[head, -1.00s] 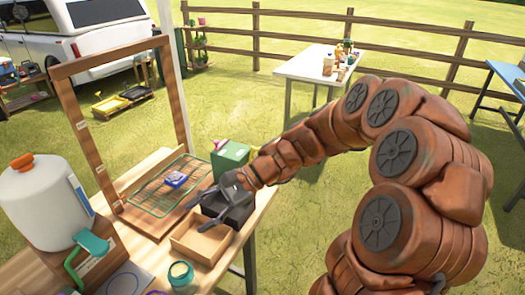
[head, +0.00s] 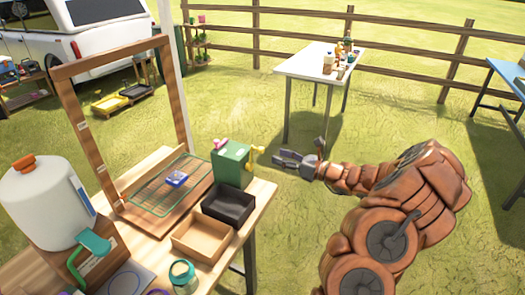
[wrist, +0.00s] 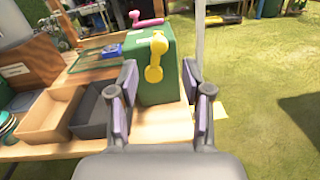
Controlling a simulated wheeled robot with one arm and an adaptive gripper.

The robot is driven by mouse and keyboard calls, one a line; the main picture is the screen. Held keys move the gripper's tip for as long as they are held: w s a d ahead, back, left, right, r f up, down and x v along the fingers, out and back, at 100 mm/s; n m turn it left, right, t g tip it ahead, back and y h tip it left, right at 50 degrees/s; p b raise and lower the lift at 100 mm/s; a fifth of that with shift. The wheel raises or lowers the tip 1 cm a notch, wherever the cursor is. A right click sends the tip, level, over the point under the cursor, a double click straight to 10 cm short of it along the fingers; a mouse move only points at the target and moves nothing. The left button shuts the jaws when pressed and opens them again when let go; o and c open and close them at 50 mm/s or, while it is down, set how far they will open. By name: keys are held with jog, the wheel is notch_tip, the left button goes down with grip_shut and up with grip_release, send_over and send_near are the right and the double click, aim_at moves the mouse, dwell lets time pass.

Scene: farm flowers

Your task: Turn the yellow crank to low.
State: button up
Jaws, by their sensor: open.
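The yellow crank (head: 256,157) is on the side of a green box (head: 230,165) at the table's right end. In the wrist view the crank (wrist: 156,58) stands nearly upright on the box's face (wrist: 170,85), with a rounded part at each end; I cannot tell which end is the pivot. No low mark is readable. My gripper (head: 283,159) is open and empty, just right of the crank and apart from it. In the wrist view its fingers (wrist: 159,75) frame the crank's lower end, with the crank beyond them.
A pink crank (wrist: 149,21) sits on top of the green box. A black tray (head: 228,206) and a tan tray (head: 202,237) lie in front of it. A wire rack (head: 150,195) with a blue item lies behind. Open grass lies right of the table.

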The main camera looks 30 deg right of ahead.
aim_at(263, 151)
jog(key=shift+p+x, duration=1)
jog(key=shift+x, duration=2.85)
jog(key=shift+c, duration=0.4)
grip_shut()
